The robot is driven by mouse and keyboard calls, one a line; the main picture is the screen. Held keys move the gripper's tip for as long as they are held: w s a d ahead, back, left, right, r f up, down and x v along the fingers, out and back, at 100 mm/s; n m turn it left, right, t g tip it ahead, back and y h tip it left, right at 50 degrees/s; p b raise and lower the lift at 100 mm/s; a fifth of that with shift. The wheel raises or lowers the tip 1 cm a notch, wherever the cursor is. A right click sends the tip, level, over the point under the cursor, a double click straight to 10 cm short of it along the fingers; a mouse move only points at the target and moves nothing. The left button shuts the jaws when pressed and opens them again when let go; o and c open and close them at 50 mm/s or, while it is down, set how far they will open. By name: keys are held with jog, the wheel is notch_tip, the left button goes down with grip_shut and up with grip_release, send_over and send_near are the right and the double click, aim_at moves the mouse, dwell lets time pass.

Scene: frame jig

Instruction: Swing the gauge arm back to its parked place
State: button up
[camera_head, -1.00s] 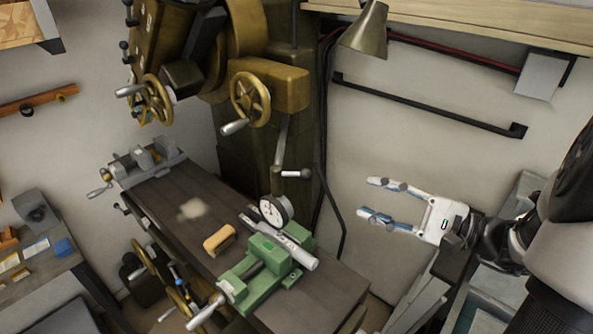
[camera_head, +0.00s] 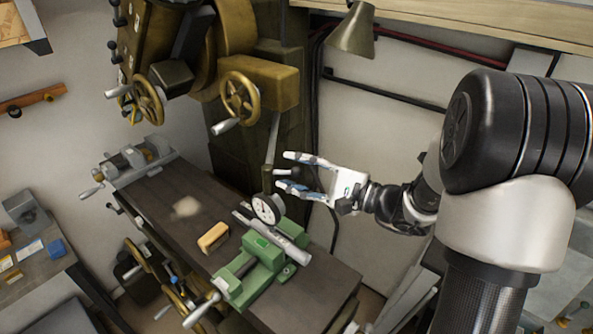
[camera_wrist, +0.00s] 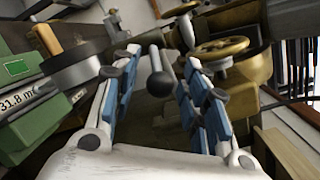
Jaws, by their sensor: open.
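The dial gauge (camera_head: 266,209) stands over the green vise (camera_head: 262,250) on the machine table, facing forward. Its upright arm (camera_head: 268,178) rises behind it. A black ball knob on a silver rod shows in the wrist view (camera_wrist: 160,83). My gripper (camera_head: 284,171) is open beside the gauge arm, pointing left. The knob lies between its two blue-padded fingers, with a visible gap on each side. The gauge body also shows at the left of the wrist view (camera_wrist: 72,72).
A grey bar (camera_head: 285,236) lies across the vise. The machine column and brass handwheels (camera_head: 240,98) stand behind. A lamp shade (camera_head: 352,32) hangs above.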

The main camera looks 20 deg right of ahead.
jog(key=shift+c, duration=0.3)
grip_shut()
dwell(0.5)
